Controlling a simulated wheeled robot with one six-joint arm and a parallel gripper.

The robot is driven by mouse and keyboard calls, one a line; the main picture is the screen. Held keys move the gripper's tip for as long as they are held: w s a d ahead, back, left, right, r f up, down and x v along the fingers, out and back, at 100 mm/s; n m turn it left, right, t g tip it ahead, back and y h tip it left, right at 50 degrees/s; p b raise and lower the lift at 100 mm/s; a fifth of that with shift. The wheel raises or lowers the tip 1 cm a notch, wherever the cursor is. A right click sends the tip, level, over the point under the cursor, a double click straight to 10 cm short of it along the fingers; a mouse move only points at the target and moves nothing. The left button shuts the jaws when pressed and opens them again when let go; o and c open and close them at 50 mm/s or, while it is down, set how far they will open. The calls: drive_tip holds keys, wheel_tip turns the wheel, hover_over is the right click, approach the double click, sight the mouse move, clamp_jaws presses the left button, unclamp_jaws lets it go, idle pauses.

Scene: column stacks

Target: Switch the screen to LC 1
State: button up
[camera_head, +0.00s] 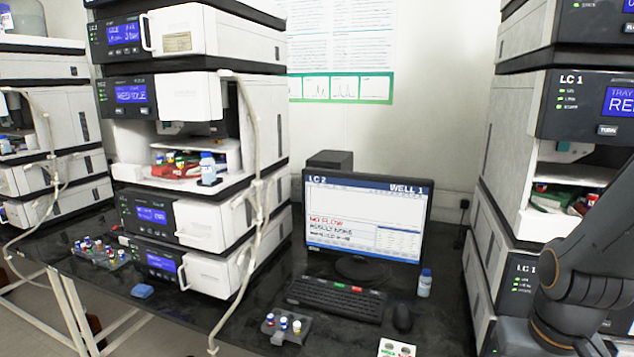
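The monitor (366,214) stands on the black bench in the middle. Its header reads "LC 2" at left and "WELL 1" at right, with red "NO FLOW" text lower down. A black keyboard (336,298) lies in front of it, with a green and a red key along its top edge. A black mouse (402,318) lies to the right of the keyboard. The stack labelled LC 1 (571,79) stands at the right edge. My arm crosses the lower right in front of that stack; my gripper is outside the picture.
Another instrument stack (182,38) stands left of the monitor, with a pale tube hanging down its front. A blue-capped bottle (425,283) stands right of the monitor. A vial rack (286,328) and a white card with green and red marks (396,348) lie near the front.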

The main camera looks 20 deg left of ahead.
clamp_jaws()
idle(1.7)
